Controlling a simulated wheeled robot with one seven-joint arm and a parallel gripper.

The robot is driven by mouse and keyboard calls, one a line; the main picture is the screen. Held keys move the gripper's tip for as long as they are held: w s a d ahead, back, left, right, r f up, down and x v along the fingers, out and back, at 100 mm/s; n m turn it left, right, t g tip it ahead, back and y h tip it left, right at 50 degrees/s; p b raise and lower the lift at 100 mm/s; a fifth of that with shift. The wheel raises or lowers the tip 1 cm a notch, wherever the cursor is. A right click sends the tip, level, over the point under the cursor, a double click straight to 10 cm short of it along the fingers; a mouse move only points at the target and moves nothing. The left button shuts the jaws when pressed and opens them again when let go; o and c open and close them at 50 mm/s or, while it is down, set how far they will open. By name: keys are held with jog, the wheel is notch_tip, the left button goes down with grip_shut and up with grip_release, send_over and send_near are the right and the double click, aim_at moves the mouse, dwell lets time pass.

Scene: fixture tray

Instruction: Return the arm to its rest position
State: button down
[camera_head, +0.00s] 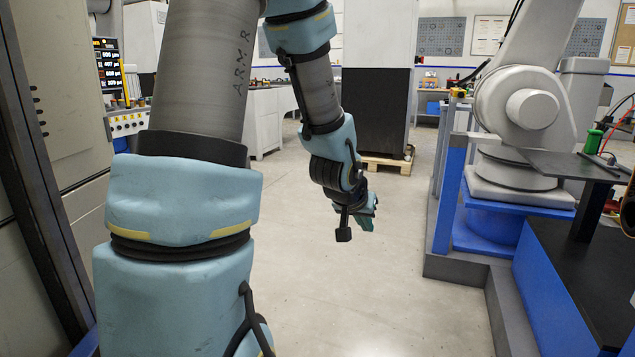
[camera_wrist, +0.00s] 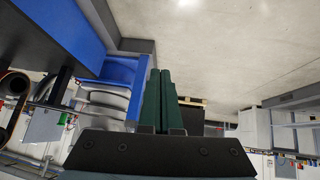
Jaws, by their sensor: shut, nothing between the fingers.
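My arm reaches forward over the open floor in the head view, with its gripper (camera_head: 367,213) at the end, small and partly hidden by the wrist. In the wrist view my gripper (camera_wrist: 162,78) shows as two dark green fingers lying side by side, shut with nothing between them. The gripper is in free air and touches nothing that I can see.
A white industrial robot (camera_head: 530,110) on a blue base stands at the right, beside a workbench (camera_head: 575,265) with a dark top. A grey machine cabinet (camera_head: 65,100) is close on the left. A dark-and-white cabinet (camera_head: 377,105) stands on a pallet behind. The floor (camera_head: 390,290) between is clear.

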jog(key=s+a+n+g+y, duration=0.2)
jog(key=s+a, duration=0.4)
jog(key=a, duration=0.3)
jog(key=s+a+n+g+y, duration=0.2)
jog(key=s+a+g, duration=0.1)
jog(key=s+a, duration=0.4)
notch_tip(320, 180, up, 20)
jog(key=a+p, duration=0.2)
jog(key=p, duration=1.9)
jog(key=shift+w, duration=0.15)
